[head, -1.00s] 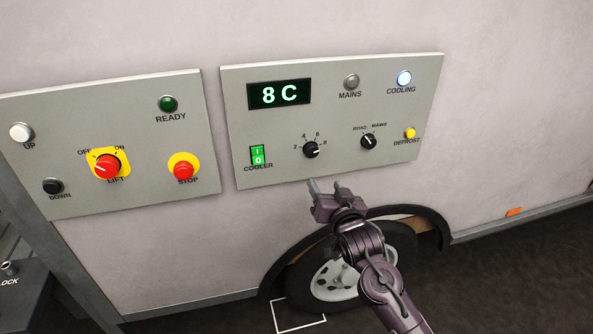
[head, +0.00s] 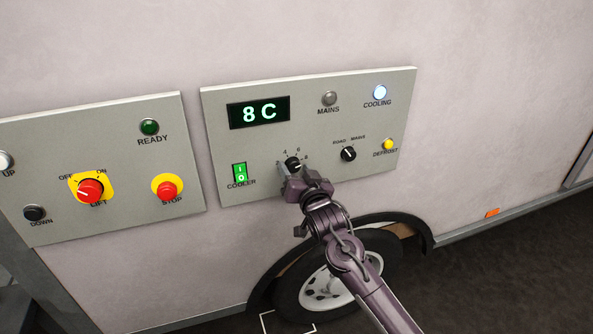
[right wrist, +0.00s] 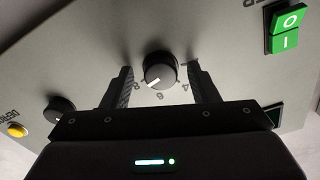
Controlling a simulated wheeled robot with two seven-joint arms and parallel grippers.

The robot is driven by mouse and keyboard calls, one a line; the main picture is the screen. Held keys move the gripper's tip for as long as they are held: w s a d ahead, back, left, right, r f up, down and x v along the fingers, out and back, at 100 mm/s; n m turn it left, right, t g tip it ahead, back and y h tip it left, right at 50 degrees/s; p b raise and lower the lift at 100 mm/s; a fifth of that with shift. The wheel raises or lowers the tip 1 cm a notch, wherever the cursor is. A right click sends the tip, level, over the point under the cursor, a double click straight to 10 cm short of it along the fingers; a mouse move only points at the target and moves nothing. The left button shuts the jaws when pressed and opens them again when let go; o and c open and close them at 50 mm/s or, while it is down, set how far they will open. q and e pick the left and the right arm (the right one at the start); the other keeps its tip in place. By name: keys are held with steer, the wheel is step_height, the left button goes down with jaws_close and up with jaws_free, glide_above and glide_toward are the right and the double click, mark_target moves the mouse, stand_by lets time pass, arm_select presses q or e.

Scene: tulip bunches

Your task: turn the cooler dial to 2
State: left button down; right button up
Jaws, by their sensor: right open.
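The black cooler dial (head: 293,162) sits on the right-hand grey panel (head: 225,101), partly hidden by my gripper in the head view. In the right wrist view the dial (right wrist: 160,70) shows upside down, its white mark pointing towards the 8. The display (head: 259,113) reads 8 C. My right gripper (head: 292,172) is open at the dial. In the right wrist view its two fingers stand one on each side of the dial, with a gap visible on both sides. My left gripper is not in view.
The green cooler switch (head: 239,173) is left of the dial. The road/mains knob (head: 348,154) and yellow defrost button (head: 388,144) are to its right. The left panel holds the red lift knob (head: 90,190) and red stop button (head: 167,187). A wheel (head: 335,286) is below.

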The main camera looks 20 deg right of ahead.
steer(key=c, duration=1)
